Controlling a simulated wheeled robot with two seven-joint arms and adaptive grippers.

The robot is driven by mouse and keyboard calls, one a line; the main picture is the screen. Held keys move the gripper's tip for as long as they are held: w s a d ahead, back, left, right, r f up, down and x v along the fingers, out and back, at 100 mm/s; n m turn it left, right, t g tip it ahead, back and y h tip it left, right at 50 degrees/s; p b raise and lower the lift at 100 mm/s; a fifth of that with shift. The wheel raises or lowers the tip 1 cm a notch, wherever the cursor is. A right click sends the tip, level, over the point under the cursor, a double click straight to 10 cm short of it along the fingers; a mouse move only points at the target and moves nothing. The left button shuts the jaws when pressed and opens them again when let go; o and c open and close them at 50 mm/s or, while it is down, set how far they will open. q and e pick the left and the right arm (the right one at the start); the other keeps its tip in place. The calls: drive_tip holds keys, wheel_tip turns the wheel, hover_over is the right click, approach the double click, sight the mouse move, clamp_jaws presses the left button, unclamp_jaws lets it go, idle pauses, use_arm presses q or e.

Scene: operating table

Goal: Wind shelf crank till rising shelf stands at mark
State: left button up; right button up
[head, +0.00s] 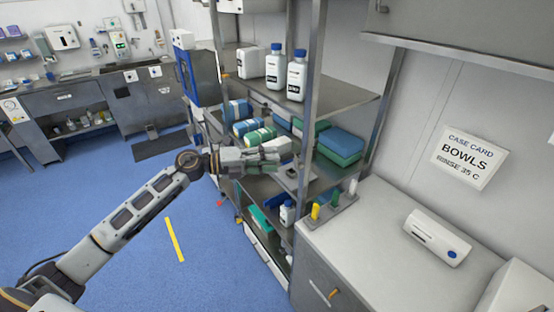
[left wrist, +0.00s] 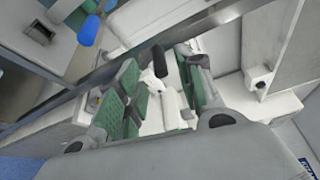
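My left gripper (head: 278,154) reaches in from the left to the front of the metal shelf rack (head: 306,100), at about the height of the middle shelf. In the left wrist view the gripper's green-padded fingers (left wrist: 158,84) stand apart. A white bar (left wrist: 171,106) and a small black piece (left wrist: 160,61) show between them; I cannot tell whether these belong to the crank or are touched. In the head view the crank is not clearly seen. The middle shelf holds blue and green packs (head: 340,146). I cannot tell which shelf rises, and no mark is legible. My right gripper is out of view.
White bottles (head: 297,76) stand on the upper shelf. A counter (head: 378,240) at right carries a holder with yellow, green and white pieces (head: 334,198) and a white device (head: 437,238). The blue floor at left is mostly clear.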

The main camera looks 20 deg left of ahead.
use_arm(q)
drive_tip(key=v, duration=0.6)
drive_tip(key=shift+s+a, duration=0.2)
drive_tip(key=shift+a, duration=0.1)
idle(0.4)
